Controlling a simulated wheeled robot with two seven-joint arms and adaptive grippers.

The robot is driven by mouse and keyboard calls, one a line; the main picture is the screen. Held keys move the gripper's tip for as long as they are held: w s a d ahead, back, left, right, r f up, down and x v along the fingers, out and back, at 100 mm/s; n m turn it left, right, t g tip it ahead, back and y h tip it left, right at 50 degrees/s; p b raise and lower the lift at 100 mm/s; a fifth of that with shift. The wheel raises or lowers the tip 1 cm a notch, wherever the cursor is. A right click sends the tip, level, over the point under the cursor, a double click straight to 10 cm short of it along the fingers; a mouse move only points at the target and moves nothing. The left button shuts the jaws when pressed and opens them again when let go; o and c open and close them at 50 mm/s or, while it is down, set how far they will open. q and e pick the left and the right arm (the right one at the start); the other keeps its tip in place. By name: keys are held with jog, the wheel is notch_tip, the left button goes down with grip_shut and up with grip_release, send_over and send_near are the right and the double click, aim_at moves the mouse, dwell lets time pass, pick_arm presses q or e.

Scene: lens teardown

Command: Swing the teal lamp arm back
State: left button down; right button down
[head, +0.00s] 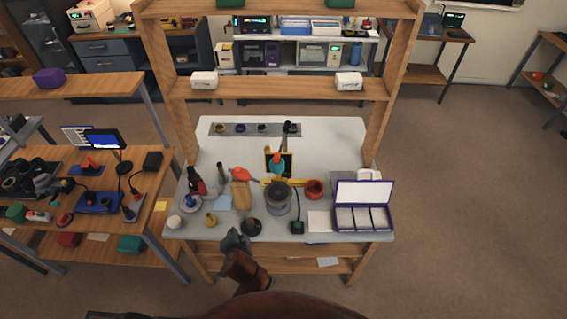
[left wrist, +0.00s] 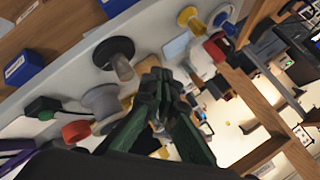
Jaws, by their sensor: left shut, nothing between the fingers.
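The teal part is not clear in that view. My right gripper is not in view.
A grey cylinder (head: 278,198) stands between the left gripper and the teal part, with a dark round piece (head: 252,226) nearer. A red bowl (head: 314,189) and a purple-edged tray (head: 364,193) are to the right. Wooden posts and a shelf (head: 280,89) frame the bench.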

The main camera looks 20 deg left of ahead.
pick_arm(q)
jog(key=w+d+r+m+t, duration=0.4)
jog(key=w+d+r, duration=0.3)
jog(key=d, duration=0.3)
jog(key=w+d+r+m+t, duration=0.5)
jog(key=w+d+r, duration=0.2)
jog(key=d+r, duration=0.2)
jog(key=shift+w+d+r+y, duration=0.3)
jog(key=shift+d+r, duration=0.1)
jog(key=shift+r, duration=0.25)
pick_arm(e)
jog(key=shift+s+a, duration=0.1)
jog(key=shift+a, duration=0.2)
